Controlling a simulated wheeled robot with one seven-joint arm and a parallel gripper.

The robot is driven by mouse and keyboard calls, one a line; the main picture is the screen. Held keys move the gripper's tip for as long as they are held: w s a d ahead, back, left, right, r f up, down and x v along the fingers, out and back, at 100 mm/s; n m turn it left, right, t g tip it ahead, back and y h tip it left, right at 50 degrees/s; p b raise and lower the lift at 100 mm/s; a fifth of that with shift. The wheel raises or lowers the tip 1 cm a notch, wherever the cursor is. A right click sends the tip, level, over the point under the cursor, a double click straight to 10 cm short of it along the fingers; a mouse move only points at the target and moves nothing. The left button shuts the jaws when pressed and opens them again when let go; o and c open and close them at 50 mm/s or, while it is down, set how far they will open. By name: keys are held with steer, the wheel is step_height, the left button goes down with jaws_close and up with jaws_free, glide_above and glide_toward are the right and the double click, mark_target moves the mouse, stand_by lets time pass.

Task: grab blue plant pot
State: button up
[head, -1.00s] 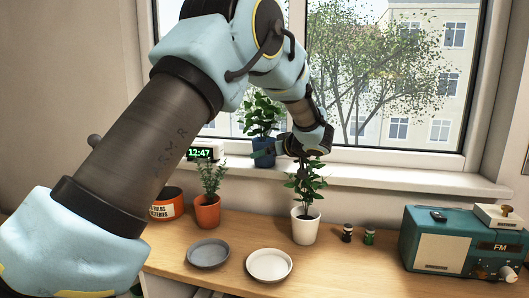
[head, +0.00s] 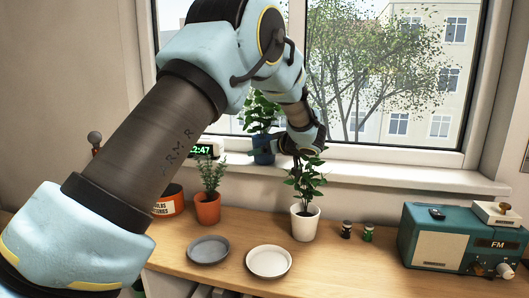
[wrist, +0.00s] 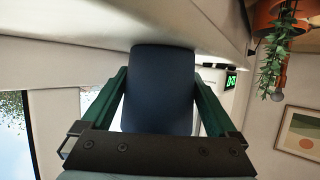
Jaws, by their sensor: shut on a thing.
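The blue plant pot (head: 263,150) holds a leafy green plant (head: 260,112) and is at the windowsill, left of the white pot. My gripper (head: 284,146) reaches it from the right, and the arm covers part of the plant. In the wrist view the dark blue pot (wrist: 161,88) fills the space between the two green fingers of my gripper (wrist: 160,100), which are shut on its sides. I cannot tell whether the pot's base still touches the sill.
A white pot with a plant (head: 305,223) stands below my gripper on the wooden counter. An orange pot (head: 207,208), a grey saucer (head: 208,250), a white saucer (head: 268,262), two small jars (head: 347,230) and a teal radio (head: 455,240) are also there. A clock (head: 203,151) sits left on the sill.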

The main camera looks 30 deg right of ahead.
steer(key=shift+r, duration=0.1)
steer(key=c, duration=0.4)
steer(key=shift+r, duration=0.1)
